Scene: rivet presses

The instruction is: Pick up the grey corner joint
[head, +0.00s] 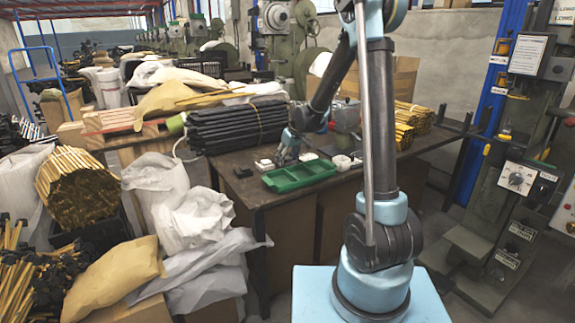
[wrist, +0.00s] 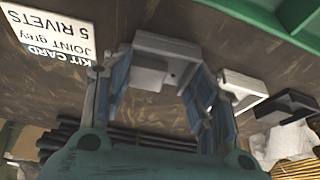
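The grey corner joint (wrist: 150,75) lies on the dark tabletop in the wrist view, a pale block with a recessed face. My gripper (wrist: 160,80) is open, its two blue-grey fingers spread at either side of the joint; I cannot tell if they touch it. In the head view my gripper (head: 286,153) is low over the table behind the green tray, and it hides the joint there. A printed kit card (wrist: 48,35) reading "JOINT grey, 5 RIVETS" lies beside the joint; it shows in the head view too (head: 308,156).
A white joint (wrist: 242,86) and a black joint (wrist: 288,104) lie in a row beside the grey one. The green tray (head: 298,177) sits at the table's front. A bundle of black bars (head: 235,125) lies behind. Another white piece (head: 343,162) is to the right.

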